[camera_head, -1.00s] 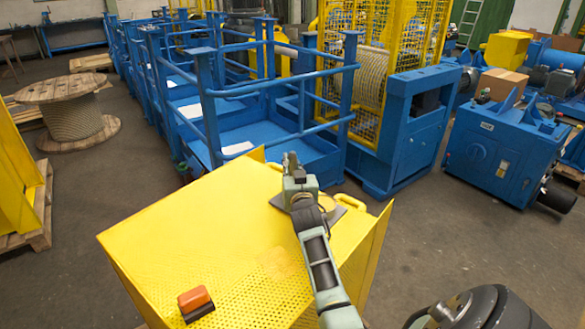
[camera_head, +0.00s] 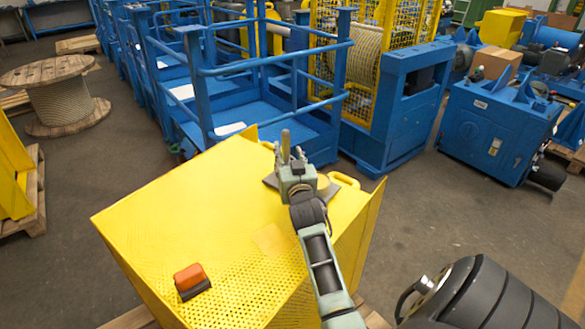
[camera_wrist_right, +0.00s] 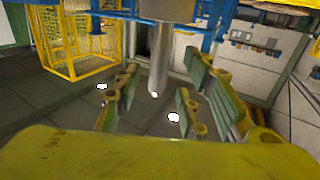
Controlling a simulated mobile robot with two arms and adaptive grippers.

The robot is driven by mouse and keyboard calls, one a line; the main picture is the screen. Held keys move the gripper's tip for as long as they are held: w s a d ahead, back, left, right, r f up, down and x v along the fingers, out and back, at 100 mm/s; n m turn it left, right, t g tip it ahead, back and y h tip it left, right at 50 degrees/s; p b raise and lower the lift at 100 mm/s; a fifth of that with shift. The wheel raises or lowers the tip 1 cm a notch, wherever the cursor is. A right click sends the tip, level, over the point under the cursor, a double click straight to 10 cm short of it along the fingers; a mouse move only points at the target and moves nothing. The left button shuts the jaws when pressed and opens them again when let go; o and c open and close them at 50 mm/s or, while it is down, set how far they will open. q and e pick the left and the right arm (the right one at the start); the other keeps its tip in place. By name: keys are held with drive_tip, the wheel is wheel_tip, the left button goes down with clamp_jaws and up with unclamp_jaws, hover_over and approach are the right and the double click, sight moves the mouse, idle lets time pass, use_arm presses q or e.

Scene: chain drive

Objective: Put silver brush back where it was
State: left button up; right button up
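My right gripper (camera_head: 292,160) is above the far part of the yellow box, its fingers pointing up and away. In the right wrist view its fingers (camera_wrist_right: 160,95) stand apart, with floor showing between them. A silver-grey cylinder (camera_wrist_right: 158,70) with a wider top shows upright between the fingers, with visible gaps on both sides. I cannot tell whether it is the silver brush or something beyond the hand. An orange-backed brush (camera_head: 190,277) with a dark underside lies on the near left of the box. My left gripper is not in view.
The yellow box (camera_head: 190,210) has a perforated near part. A dark flat plate (camera_head: 331,194) lies beside the right gripper. Blue railed frames (camera_head: 250,110) and a blue machine (camera_head: 497,130) stand beyond. A cable reel (camera_head: 60,95) is at the left.

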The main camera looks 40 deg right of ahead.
drive_tip(key=v, duration=0.6)
drive_tip(key=shift+b, duration=0.3)
